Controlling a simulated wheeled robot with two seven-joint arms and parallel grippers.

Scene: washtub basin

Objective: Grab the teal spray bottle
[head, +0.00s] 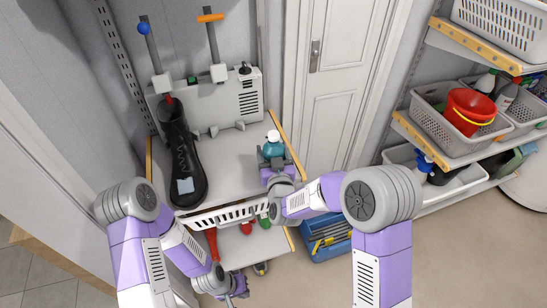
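The teal spray bottle (272,149) with a white top stands upright near the right end of the upper grey shelf (233,160). My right gripper (272,158) is right at it, on its near side, with its dark fingers by the lower part of the bottle. The wrist hides the bottle's base, and I cannot tell whether the fingers touch it. My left gripper (238,285) is low in front of the unit, far from the bottle. It looks open and empty.
A black boot-like item (181,160) lies on the shelf's left side. A white basket (222,216) and red and green items sit below. A blue toolbox (327,238) is on the floor. Racks with baskets and a red bucket (469,110) stand right.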

